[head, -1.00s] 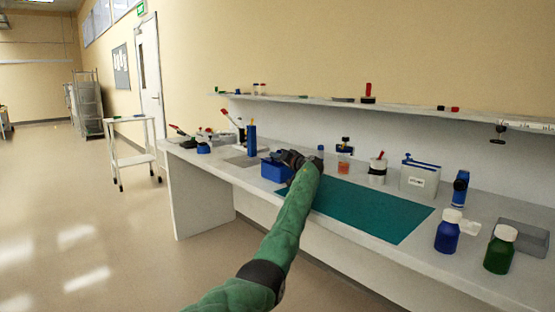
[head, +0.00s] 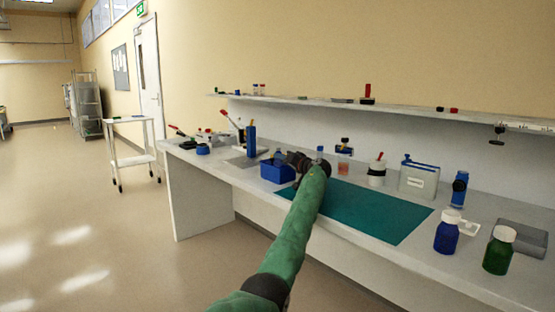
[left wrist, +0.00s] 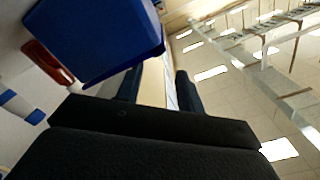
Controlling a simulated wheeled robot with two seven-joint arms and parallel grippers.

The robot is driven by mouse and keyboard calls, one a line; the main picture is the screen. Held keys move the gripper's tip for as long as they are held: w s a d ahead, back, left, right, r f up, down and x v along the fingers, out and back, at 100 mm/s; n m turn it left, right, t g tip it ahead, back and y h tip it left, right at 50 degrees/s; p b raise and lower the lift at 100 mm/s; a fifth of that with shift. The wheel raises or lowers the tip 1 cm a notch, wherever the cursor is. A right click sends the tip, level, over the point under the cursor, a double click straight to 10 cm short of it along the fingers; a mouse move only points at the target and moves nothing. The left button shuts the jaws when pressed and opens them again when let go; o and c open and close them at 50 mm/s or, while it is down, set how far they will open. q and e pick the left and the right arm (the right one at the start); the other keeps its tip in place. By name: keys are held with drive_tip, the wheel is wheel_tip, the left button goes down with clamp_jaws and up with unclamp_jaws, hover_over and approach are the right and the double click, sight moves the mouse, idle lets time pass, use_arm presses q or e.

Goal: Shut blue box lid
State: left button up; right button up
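The blue box (head: 277,172) sits on the bench at the left end of the teal mat. Its lid is too small to make out clearly in the head view. My left gripper (head: 298,160) is at the box's right side, by its upper edge, and partly covers that end. In the left wrist view a large blue body, seemingly the box (left wrist: 105,35), fills the upper left, beside the fingers. The left fingers (left wrist: 160,88) are apart with nothing between them. My right gripper is not in view.
The teal mat (head: 375,213) is bare right of my arm. Behind it stand an orange-filled jar (head: 343,168), a white pot (head: 377,173) and a grey holder (head: 418,180). A blue cylinder (head: 251,140) stands behind the box. Bottles (head: 447,235) stand at the right.

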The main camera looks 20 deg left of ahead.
use_arm(q)
drive_tip(key=v, duration=0.3)
drive_tip(key=shift+s+d, duration=0.2)
drive_tip(key=shift+d, duration=0.1)
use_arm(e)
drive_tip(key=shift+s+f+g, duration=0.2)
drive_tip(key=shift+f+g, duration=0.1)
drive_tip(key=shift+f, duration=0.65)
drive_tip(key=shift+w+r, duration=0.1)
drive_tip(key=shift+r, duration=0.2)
